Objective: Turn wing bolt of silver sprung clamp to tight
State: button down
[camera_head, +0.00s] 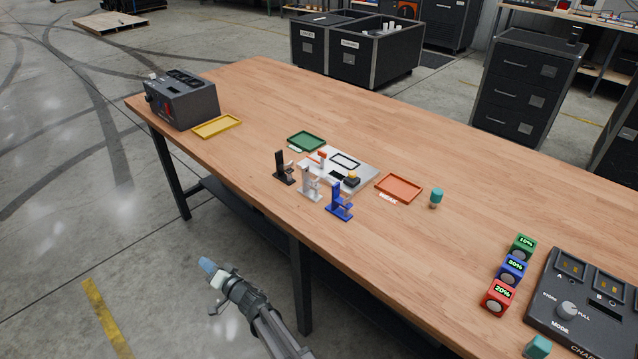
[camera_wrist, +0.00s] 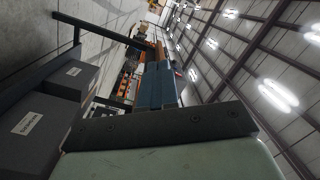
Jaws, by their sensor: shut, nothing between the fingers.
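The silver clamp (camera_head: 310,187) stands upright on the table in the head view, between a black clamp (camera_head: 284,168) and a blue clamp (camera_head: 340,204). Its wing bolt is too small to make out, so I cannot tell how it is turned. My gripper (camera_head: 207,266) is beyond the table's near edge, over the floor, to the lower left of the clamps and well apart from them. Its fingers are shut and empty. They also show in the wrist view (camera_wrist: 157,86), where the clamps cannot be made out.
Behind the clamps lie a grey plate (camera_head: 354,181) with small parts, a green tray (camera_head: 307,141) and an orange tray (camera_head: 399,187). A dark box (camera_head: 182,101) and yellow tray (camera_head: 217,126) are far left. Percent-marked blocks (camera_head: 511,268) and a control panel (camera_head: 585,310) are right.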

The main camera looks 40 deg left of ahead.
jog(key=s+a+r+g, duration=0.1)
jog(key=s+a+r, duration=0.3)
jog(key=s+r, duration=0.15)
jog(key=w+r+m+t, duration=0.2)
jog(key=w+r+t, duration=0.2)
jog(key=w+r, duration=0.55)
jog(key=w+d+r+m+t+h, duration=0.25)
jog(key=w+d+r+h, duration=0.2)
jog(key=w, duration=0.45)
jog(key=w+d+r+m+t+h, duration=0.2)
jog(key=w+d+r+t+h, duration=0.15)
jog(key=w+d+r, duration=0.4)
jog(key=w+d+r+g+h, duration=0.1)
jog(key=w+d+r+h, duration=0.15)
jog(key=d, duration=0.55)
jog(key=w+d+r+g+h, duration=0.2)
jog(key=w+d+r, duration=0.1)
jog(key=d, duration=0.4)
send_near(317, 187)
jog(key=shift+x, duration=2.6)
